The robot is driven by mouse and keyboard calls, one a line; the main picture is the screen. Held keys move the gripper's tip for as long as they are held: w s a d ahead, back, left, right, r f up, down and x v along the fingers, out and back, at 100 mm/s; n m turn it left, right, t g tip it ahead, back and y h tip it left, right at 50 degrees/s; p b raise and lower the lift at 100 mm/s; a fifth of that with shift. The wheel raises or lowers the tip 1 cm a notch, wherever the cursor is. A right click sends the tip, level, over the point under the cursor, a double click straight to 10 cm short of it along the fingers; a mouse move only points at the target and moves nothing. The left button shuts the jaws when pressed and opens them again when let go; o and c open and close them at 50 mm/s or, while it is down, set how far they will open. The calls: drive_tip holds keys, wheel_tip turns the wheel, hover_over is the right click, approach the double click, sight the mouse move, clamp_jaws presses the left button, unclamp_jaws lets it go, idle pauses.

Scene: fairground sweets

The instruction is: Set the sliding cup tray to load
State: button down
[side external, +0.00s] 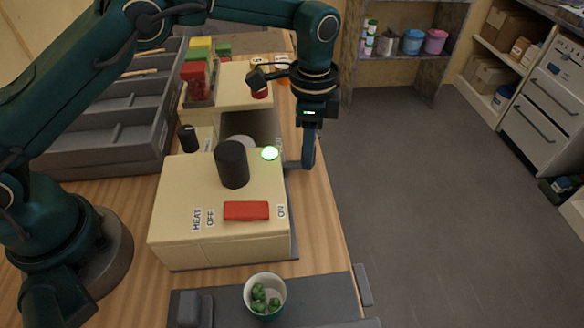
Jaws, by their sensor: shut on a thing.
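The cream machine (190,235) stands on the wooden table, with a black cylinder (232,163) on top and a red rocker switch (246,211) between OFF and ON labels. My gripper (302,164) points down at the machine's right edge, behind the lamp. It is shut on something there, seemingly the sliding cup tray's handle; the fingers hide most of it. The tray itself is largely hidden by the machine, so its position cannot be read. A white cup (264,290) of green sweets stands at the front.
The cup stands on a dark grey mat (325,303) with a small block (190,309). A grey compartment rack (100,150) is at the left, beside red and yellow blocks (197,80).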

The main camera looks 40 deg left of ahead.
drive_tip(key=shift+w+a+r, duration=0.1)
drive_tip(key=shift+w+a, duration=1)
drive_tip(key=shift+w, duration=0.1)
drive_tip(key=c, duration=0.6)
unclamp_jaws()
drive_tip(key=shift+s+r, duration=0.1)
drive_tip(key=shift+r, duration=2.4)
drive_tip(key=shift+r, duration=0.1)
